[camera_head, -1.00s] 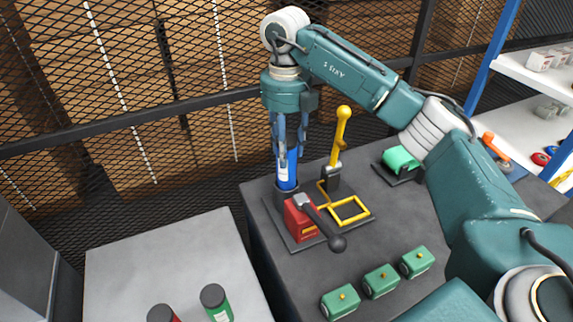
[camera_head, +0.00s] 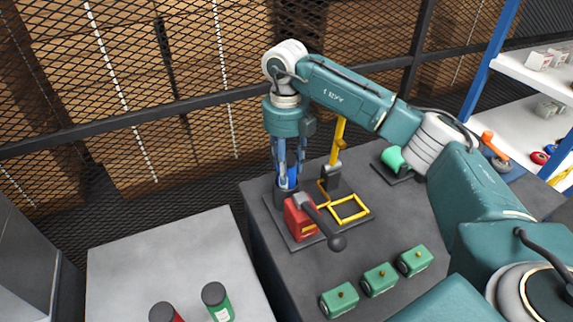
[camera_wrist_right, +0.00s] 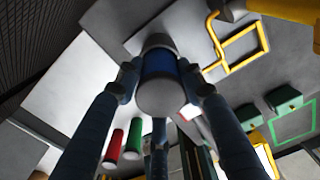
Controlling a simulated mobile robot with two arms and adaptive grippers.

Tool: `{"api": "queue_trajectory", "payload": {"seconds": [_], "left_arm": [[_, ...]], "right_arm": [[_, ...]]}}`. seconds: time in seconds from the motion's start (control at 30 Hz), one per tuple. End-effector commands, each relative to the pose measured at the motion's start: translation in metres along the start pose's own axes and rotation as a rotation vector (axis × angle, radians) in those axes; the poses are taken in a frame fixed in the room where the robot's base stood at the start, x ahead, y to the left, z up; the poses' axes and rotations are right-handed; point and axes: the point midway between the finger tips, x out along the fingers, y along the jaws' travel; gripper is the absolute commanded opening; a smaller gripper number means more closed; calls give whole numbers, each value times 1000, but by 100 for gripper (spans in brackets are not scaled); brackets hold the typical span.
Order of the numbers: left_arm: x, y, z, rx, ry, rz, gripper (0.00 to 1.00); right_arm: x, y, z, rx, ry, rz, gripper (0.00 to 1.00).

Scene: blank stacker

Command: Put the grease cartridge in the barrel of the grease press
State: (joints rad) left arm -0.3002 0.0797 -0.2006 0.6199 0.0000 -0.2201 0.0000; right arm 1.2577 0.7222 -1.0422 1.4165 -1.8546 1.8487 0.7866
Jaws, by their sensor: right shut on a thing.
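The blue grease cartridge (camera_head: 291,177) stands upright in my right gripper (camera_head: 289,175), which is shut on it. Its lower end is inside the dark barrel (camera_head: 284,195) of the grease press; a short blue length shows above the rim between the fingers. In the right wrist view the cartridge's grey end cap (camera_wrist_right: 160,98) faces the camera, with fingers around it and the barrel (camera_wrist_right: 157,41) behind. The press has a red block (camera_head: 299,219) with a black-knobbed lever and a yellow lever (camera_head: 338,140). My left gripper is not in view.
A red cartridge (camera_head: 164,313) and a green cartridge (camera_head: 216,300) stand on the light table at left. Several green blocks (camera_head: 380,279) line the dark bench's front. A yellow frame (camera_head: 350,209) lies beside the barrel. Wire mesh stands behind; a shelf (camera_head: 535,75) is at right.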

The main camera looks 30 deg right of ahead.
Motion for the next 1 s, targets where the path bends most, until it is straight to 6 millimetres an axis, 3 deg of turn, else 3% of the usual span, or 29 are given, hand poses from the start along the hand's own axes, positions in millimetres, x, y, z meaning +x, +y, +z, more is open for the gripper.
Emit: {"api": "queue_trajectory", "payload": {"seconds": [0.23,0.27,0.33,0.67,0.8,0.87,1.0], "left_arm": [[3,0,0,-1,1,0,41],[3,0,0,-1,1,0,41],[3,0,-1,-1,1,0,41],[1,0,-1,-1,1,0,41],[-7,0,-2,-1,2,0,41],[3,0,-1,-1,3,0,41],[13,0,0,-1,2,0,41]], "right_arm": [[4,0,0,0,-1,1,0],[5,0,0,0,0,-1,42],[5,0,0,0,0,0,56],[2,0,0,0,0,0,57],[-14,0,0,0,-2,1,57],[-20,1,1,0,-4,2,57],[-52,1,1,-1,-6,3,57]]}}
